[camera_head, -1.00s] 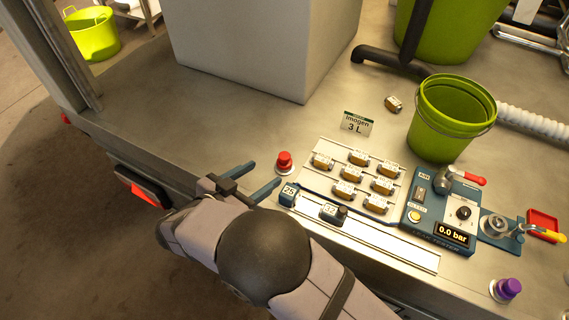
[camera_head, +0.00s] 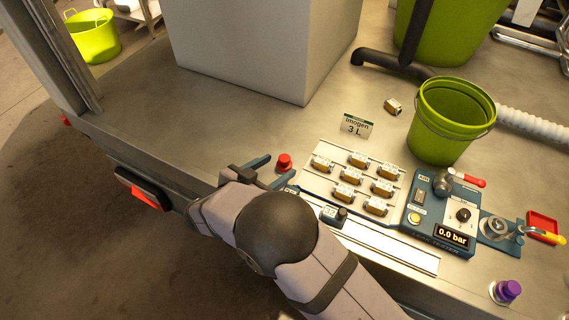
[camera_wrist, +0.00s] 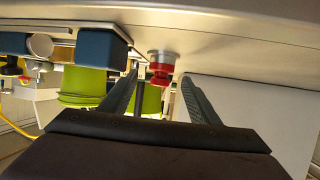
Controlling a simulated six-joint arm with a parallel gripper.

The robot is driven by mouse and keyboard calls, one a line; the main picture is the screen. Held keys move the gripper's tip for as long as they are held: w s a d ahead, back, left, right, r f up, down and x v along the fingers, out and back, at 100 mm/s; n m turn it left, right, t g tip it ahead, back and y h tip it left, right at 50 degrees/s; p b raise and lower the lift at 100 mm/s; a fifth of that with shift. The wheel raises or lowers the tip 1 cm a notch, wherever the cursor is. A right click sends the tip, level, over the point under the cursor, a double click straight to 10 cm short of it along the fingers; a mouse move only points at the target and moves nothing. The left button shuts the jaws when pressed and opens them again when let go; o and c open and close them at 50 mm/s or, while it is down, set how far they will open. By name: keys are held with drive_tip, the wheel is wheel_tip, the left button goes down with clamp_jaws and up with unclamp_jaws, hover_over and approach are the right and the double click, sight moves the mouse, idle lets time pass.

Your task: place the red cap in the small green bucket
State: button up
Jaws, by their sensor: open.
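The red cap (camera_head: 284,161) stands upright on the metal table, left of the tray of small blocks. It also shows in the wrist view (camera_wrist: 162,72), between and beyond my fingers. My gripper (camera_head: 275,173) is open and empty, low over the table, with its fingers pointing toward the cap. The fingertips are close to the cap, one on each side in the picture; I cannot tell whether they touch it. The small green bucket (camera_head: 440,137) stands upright at the right, behind the pressure tester, with its mouth open. Its inside bottom is hidden.
A tray with several small blocks (camera_head: 352,183) lies between the cap and the bucket. A label card (camera_head: 356,125) stands behind it. The pressure tester (camera_head: 443,205) is in front of the bucket. A big pale box (camera_head: 265,45) stands at the back. A purple knob (camera_head: 507,290) is front right.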

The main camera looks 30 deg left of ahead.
sight(281, 164)
drive_tip(key=shift+x, duration=2.55)
drive_tip(key=shift+a, duration=0.1)
drive_tip(key=shift+c, duration=0.3)
drive_tip(key=c, duration=1.3)
drive_tip(key=shift+o, duration=0.2)
drive_tip(key=shift+r, duration=0.1)
wheel_tip(281, 164, up, 10)
drive_tip(key=shift+f+p, duration=0.1)
drive_tip(key=shift+p, duration=0.3)
